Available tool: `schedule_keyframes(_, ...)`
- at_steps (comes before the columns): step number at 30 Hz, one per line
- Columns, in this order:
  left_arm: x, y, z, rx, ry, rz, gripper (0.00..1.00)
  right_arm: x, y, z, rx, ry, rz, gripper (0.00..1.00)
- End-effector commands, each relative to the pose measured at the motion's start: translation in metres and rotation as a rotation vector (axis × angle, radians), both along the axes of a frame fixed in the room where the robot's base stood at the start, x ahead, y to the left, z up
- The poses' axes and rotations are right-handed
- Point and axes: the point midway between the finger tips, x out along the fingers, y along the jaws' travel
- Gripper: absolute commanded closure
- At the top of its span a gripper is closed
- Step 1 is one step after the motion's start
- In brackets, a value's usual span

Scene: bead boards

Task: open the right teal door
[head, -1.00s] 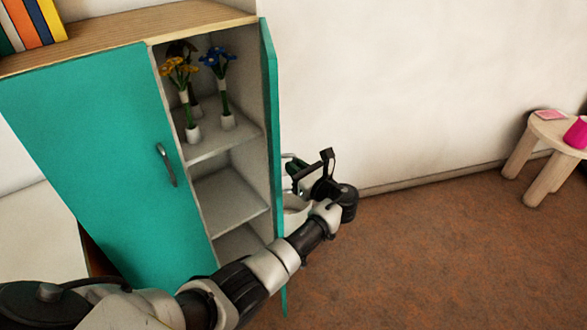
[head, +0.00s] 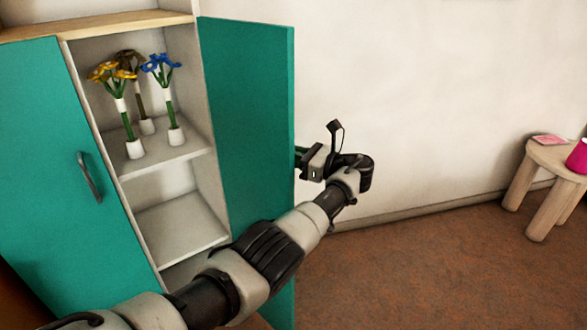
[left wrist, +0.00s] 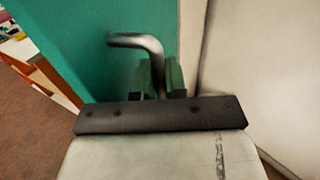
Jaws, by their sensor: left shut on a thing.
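The right teal door (head: 247,110) stands wide open, its inner face toward the head camera. The door also shows in the left wrist view (left wrist: 95,60). My left gripper (head: 303,160) is at the door's free edge, on its far side. In the left wrist view its fingers (left wrist: 160,78) are shut on the door's grey metal handle (left wrist: 138,42). In the head view the door hides the handle and part of the fingers. My right gripper is in neither view.
The left teal door (head: 45,150) is shut. Flowers in white vases (head: 134,149) stand on a shelf inside the cabinet. A wooden stool (head: 548,190) with a pink thing on it is at the far right. The floor (head: 430,270) between is clear.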

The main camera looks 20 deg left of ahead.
Motion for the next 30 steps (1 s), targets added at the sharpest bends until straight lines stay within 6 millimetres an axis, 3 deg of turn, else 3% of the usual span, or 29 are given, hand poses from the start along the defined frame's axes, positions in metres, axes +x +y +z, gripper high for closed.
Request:
schedule_keyframes(4,0.0013,0.0017,-0.0018,-0.003,0.002,0.023,1.0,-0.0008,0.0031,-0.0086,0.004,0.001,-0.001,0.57)
schedule_keyframes(18,0.0015,0.0025,-0.0004,-0.004,0.001,0.033,1.0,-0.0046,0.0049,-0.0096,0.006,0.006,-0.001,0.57)
schedule_keyframes(19,0.0015,0.0025,-0.0004,-0.004,0.001,0.033,0.86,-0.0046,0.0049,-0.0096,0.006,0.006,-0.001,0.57)
schedule_keyframes(23,0.0016,0.0024,-0.0002,-0.003,0.001,0.032,0.66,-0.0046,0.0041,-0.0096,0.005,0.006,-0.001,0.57)
schedule_keyframes(30,0.0017,0.0016,-0.0002,-0.002,0.0,0.031,0.63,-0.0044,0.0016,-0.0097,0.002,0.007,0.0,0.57)
